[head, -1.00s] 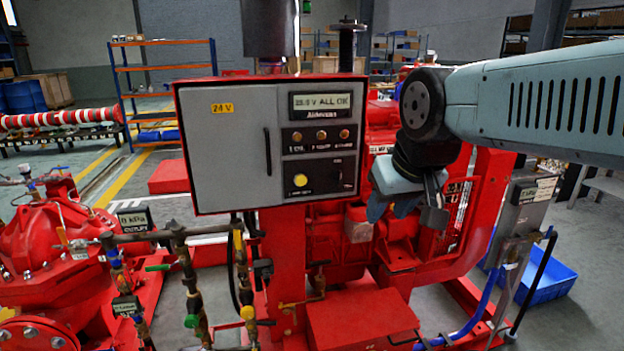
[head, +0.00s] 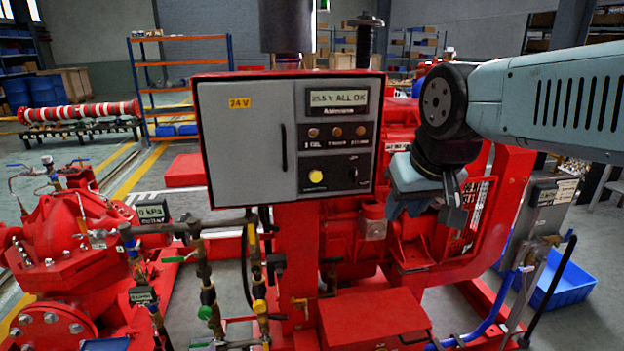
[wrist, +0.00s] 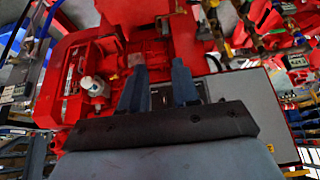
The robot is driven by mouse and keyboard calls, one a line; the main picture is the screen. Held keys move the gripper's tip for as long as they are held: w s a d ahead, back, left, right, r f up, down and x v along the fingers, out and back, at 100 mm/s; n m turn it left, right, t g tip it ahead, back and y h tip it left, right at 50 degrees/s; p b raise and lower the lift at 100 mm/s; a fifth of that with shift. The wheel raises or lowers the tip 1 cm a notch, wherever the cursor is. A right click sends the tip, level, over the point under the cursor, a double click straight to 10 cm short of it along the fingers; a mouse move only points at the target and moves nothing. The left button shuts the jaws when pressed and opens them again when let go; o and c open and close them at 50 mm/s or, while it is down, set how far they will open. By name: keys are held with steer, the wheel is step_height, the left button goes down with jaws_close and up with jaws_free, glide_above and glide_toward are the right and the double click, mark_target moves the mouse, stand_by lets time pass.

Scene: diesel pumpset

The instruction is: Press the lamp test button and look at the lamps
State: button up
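The display (head: 338,97) reads about "25.5 V ALL OK". Below it is a row of three small amber-brown lamps: left (head: 313,133), middle (head: 337,131) and right (head: 361,130). I cannot tell whether they are lit. A yellow round button (head: 315,176) sits lower left on the black face; its label is too small to read. My gripper (head: 425,208) hangs right of the panel, apart from it. In the wrist view my gripper (wrist: 159,75) has its fingers spread with nothing between them.
A black knob (head: 353,175) is right of the button. A vertical handle (head: 284,147) is on the grey door. Red engine parts (head: 405,240) lie below and behind my gripper. Pipes with valves (head: 205,275) stand below the panel. A blue bin (head: 562,283) is at right.

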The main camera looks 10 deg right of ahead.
jaws_close()
stand_by(1.4)
